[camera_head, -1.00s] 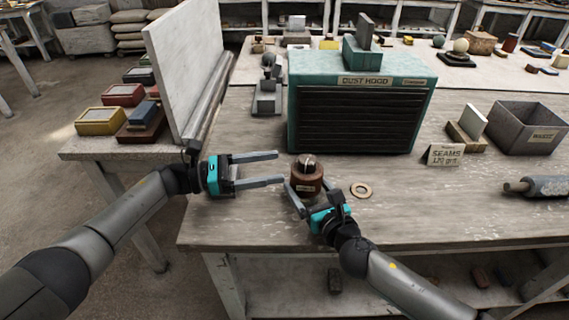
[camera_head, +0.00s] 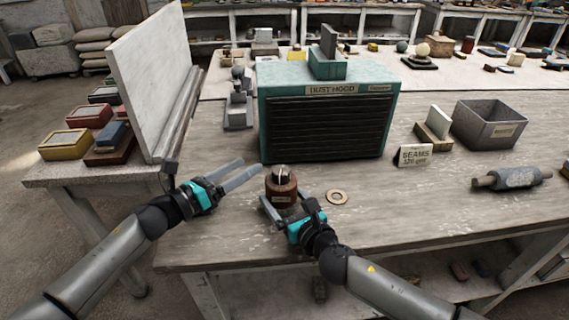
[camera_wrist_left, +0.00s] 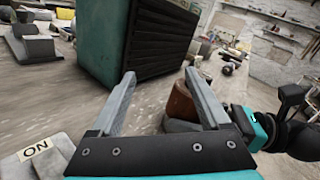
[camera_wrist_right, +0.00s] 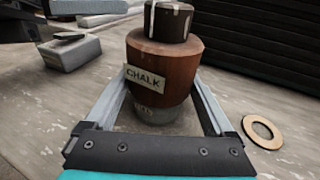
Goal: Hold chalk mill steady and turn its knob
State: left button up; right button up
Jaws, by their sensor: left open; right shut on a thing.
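The chalk mill (camera_head: 281,186) is a brown wooden cylinder with a CHALK label, upright on the workbench. Its dark knob (camera_wrist_right: 169,20), with a white stripe, sits on top. My right gripper (camera_head: 280,205) is shut on the mill's lower body, one finger on each side, as the right wrist view shows. My left gripper (camera_head: 250,169) is open and empty, just left of the mill at the picture's middle. In the left wrist view the mill (camera_wrist_left: 181,103) stands partly hidden behind the right-hand finger. The knob is not clearly seen there.
A teal dust hood (camera_head: 325,120) stands close behind the mill. A flat ring (camera_head: 337,197) lies right of it. A SEAMS card (camera_head: 413,155), a grey bin (camera_head: 490,125) and a roller (camera_head: 513,178) are farther right. An upright pale board (camera_head: 155,85) stands at the left.

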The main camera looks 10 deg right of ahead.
aim_at(284, 167)
pick_arm(q)
jog(key=s+n+t+y, duration=0.1)
jog(key=y, duration=0.1)
jog(key=s+f+n+t+y, duration=0.1)
jog(key=s+n+y, duration=0.1)
jog(key=s+d+n+t+y, duration=0.1)
jog(key=s+t+y, duration=0.1)
jog(key=shift+f+n, duration=0.3)
jog(key=shift+n, duration=0.1)
jog(key=s+d+r+m+t+y, duration=0.1)
jog(key=s+d+r+m, duration=0.15)
jog(key=s+d, duration=0.2)
jog(key=shift+m, duration=0.45)
jog(key=x, duration=1.1)
jog(key=shift+w+a+f, duration=0.2)
jog(key=shift+f, duration=0.15)
jog(key=shift+c, duration=0.3)
grip_shut()
